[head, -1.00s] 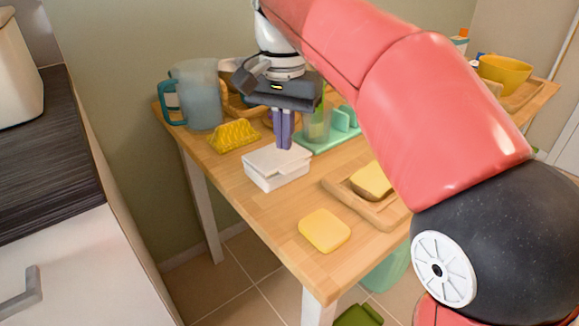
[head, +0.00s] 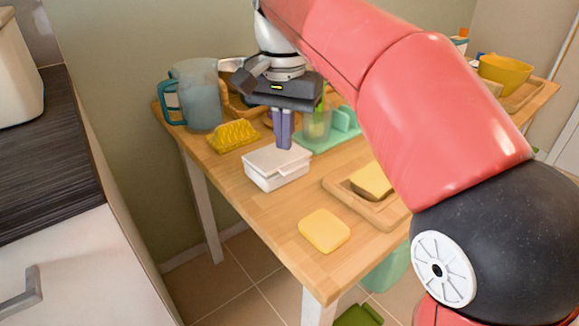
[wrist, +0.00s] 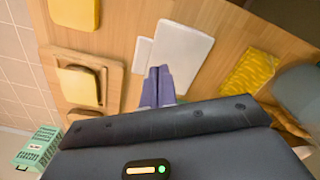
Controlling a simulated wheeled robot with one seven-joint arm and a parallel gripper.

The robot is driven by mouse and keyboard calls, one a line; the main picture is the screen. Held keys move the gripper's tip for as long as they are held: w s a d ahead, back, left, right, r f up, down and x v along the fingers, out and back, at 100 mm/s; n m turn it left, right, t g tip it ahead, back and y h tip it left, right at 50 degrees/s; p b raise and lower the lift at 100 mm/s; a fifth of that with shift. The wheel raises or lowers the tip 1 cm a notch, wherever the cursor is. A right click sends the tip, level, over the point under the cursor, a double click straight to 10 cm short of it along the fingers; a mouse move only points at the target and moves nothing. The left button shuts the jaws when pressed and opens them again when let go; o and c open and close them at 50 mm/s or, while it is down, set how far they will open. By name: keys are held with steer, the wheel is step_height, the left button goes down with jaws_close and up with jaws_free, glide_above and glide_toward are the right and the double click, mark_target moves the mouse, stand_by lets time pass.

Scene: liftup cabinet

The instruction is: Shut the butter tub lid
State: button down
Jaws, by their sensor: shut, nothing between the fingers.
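The white butter tub (head: 277,170) stands on the wooden table, with its white lid (head: 272,159) lying flat over the top in the head view. The lid also shows in the wrist view (wrist: 183,50), with a narrower white strip beside it. My gripper (head: 283,147) points down with its purple fingers together and nothing between them. The fingertips are at the far edge of the tub's top; I cannot tell whether they touch the lid. In the wrist view the fingers (wrist: 158,72) overlap the lid's near edge.
A yellow textured block (head: 233,136) and a blue-grey pitcher (head: 196,95) stand left of the tub. A wooden tray (head: 340,192) with a yellow slab and a loose yellow slab (head: 324,230) lie to the right and front. A green board (head: 318,142) is behind. Bare tabletop lies in front of the tub.

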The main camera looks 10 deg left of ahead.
mark_target(284, 159)
steer(key=shift+f, duration=0.2)
steer(key=shift+f+b, duration=0.85)
steer(key=shift+f, duration=0.25)
step_height(284, 159, up, 6)
steer(key=p, duration=0.6)
steer(key=shift+r, duration=1.05)
